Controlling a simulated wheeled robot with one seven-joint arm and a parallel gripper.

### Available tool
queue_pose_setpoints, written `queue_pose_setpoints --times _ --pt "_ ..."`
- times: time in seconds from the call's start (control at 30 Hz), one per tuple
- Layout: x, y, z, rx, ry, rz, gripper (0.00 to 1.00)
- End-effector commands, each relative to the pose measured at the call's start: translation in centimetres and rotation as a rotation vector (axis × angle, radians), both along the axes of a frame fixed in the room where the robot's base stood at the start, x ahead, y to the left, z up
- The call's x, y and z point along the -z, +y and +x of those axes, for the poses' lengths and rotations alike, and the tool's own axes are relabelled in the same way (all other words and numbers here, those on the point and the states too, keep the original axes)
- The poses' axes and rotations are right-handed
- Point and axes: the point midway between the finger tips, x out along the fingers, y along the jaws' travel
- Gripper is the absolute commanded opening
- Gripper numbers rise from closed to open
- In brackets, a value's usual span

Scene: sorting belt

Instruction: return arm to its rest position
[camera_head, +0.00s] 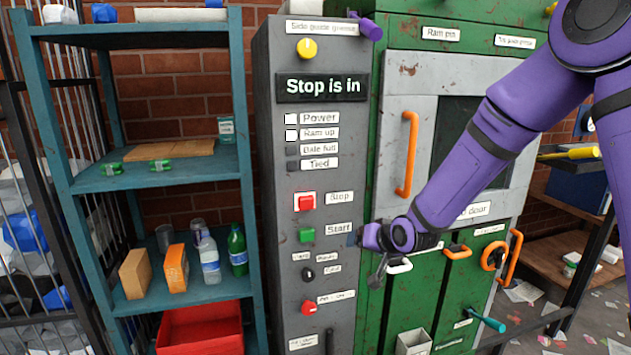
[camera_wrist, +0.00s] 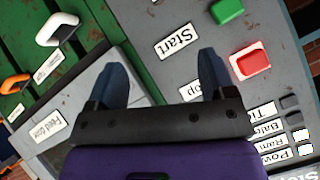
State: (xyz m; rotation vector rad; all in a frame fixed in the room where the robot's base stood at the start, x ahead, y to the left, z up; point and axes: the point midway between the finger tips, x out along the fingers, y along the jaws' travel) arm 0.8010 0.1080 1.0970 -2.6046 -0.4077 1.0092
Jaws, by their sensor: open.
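My purple arm reaches in from the upper right of the head view. My gripper (camera_head: 362,238) is beside the right edge of the grey control panel (camera_head: 281,262), near the green Start button (camera_head: 306,234). In the wrist view my gripper (camera_wrist: 166,84) shows two dark blue fingers spread apart with nothing between them. The Start label, the green button (camera_wrist: 227,10) and the red Stop button (camera_wrist: 251,62) lie beyond and to the right of the fingers. I cannot tell the exact gap to the panel.
A green machine (camera_head: 404,318) with orange handles stands right of the panel. A blue shelf (camera_head: 99,183) with bottles, boxes and a red crate (camera_head: 201,343) stands left. A teal handle (camera_head: 487,320) sticks out low on the right. The panel display reads "Stop is in".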

Motion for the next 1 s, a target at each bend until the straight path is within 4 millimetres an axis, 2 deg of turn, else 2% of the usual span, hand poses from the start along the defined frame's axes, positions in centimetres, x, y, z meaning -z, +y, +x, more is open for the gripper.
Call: queue_pose_setpoints --times 0.03,0.1,0.27,0.47,0.7,1.0 --pt "-1.6 -0.9 -0.6 0.002 -0.001 -0.038 0.77" --pt "-3.3 -2.0 -1.5 0.004 0.01 -0.087 0.77" --pt "-7.2 -4.7 -4.1 0.019 0.038 -0.19 0.77" --pt "-11.7 -7.9 -8.3 0.043 0.081 -0.296 0.77" --pt "-16.2 -11.4 -14.4 0.076 0.144 -0.384 0.77" --pt "-20.2 -14.8 -23.6 0.105 0.233 -0.437 0.77"
